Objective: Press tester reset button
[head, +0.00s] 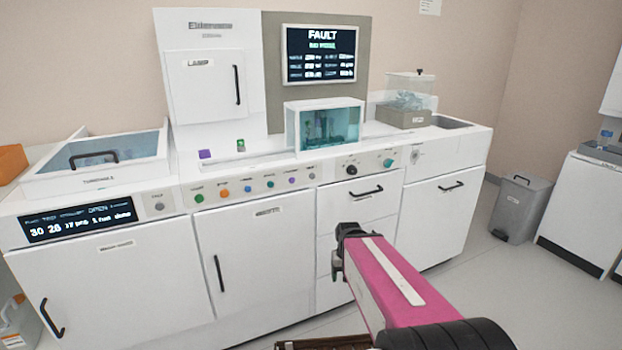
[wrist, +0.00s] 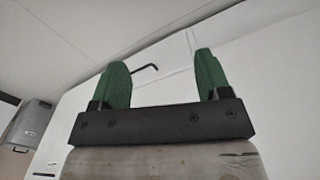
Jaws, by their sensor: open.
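A row of small coloured buttons (head: 248,188) runs along the sloped front panel of the white machine. A black knob (head: 351,170) and a teal-green button (head: 388,162) sit further right on the panel. The labels are too small to read, so I cannot tell which button is the tester reset. A screen (head: 320,54) above reads FAULT. My gripper (wrist: 162,65) shows two green fingers, open and empty, in the wrist view. In the head view my pink arm reaches toward the cabinet fronts, its dark end below the panel and apart from the buttons; the fingers are not clear there.
A glass-sided box (head: 325,127) stands on the counter below the screen. A lidded tray (head: 95,160) is at left, with a lit status display (head: 80,218) below it. Cabinet handles (head: 366,191) stick out from the fronts. A grey bin (head: 521,208) stands right; floor is clear before it.

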